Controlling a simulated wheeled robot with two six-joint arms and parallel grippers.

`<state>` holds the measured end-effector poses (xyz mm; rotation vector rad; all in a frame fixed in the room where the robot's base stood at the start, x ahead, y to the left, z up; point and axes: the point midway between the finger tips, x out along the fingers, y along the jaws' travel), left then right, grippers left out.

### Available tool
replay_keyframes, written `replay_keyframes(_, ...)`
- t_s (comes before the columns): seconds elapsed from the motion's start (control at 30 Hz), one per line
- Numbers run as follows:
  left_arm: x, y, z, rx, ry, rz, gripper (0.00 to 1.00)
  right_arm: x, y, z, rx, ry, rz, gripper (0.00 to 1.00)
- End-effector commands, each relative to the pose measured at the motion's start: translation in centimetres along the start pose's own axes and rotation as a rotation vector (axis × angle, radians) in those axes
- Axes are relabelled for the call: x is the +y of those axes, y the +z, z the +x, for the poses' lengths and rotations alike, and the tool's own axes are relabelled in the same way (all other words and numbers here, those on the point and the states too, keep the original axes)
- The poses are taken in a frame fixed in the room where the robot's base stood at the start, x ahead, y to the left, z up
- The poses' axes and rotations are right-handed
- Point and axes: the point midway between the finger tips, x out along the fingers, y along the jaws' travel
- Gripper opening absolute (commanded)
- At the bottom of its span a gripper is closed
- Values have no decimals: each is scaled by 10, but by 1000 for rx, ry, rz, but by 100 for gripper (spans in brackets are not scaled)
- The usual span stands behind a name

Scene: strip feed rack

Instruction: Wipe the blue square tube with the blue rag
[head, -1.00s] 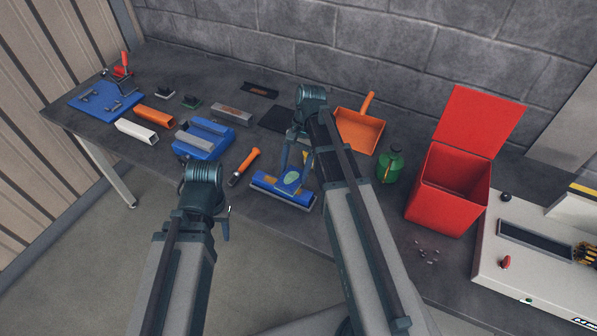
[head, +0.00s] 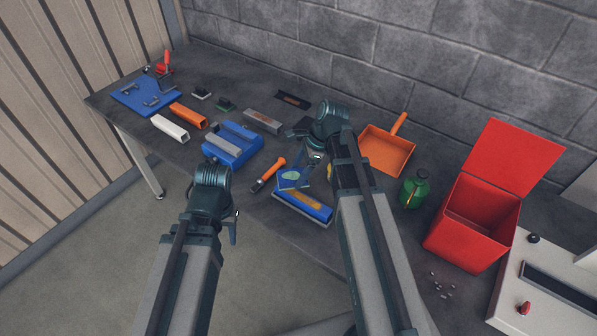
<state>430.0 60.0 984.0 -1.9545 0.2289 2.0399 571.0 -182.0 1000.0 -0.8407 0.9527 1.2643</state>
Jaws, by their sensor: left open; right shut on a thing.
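The blue square tube (head: 318,212) lies near the front edge of the bench, with a brownish-orange streak along its top. The blue rag (head: 291,180), with a pale green patch, is just behind the tube, at its back edge. I cannot tell whether they touch. My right gripper (head: 306,170) is shut on the rag. Its fingertips are partly hidden by the wrist and the rag. My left gripper (head: 234,226) is open and empty, in front of the bench edge, left of the tube.
An orange-handled tool (head: 268,173) lies left of the rag. Further left are a blue rack (head: 221,155), a white tube (head: 170,128) and an orange tube (head: 188,116). To the right are an orange dustpan (head: 387,150), a green bottle (head: 413,192) and an open red bin (head: 470,237).

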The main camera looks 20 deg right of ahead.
Motion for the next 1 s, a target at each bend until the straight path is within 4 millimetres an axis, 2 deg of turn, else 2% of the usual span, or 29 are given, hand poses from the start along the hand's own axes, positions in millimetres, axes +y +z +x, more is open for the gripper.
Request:
replay_keyframes(0.17,1,0,8,0,0,0,45,0,-3,8,-1,1,-1,32)
replay_keyframes(0.6,4,-3,47,0,0,-1,45,0,-18,44,-1,1,-1,32)
replay_keyframes(1.0,4,-3,48,0,0,0,45,0,-19,44,-1,1,-1,32)
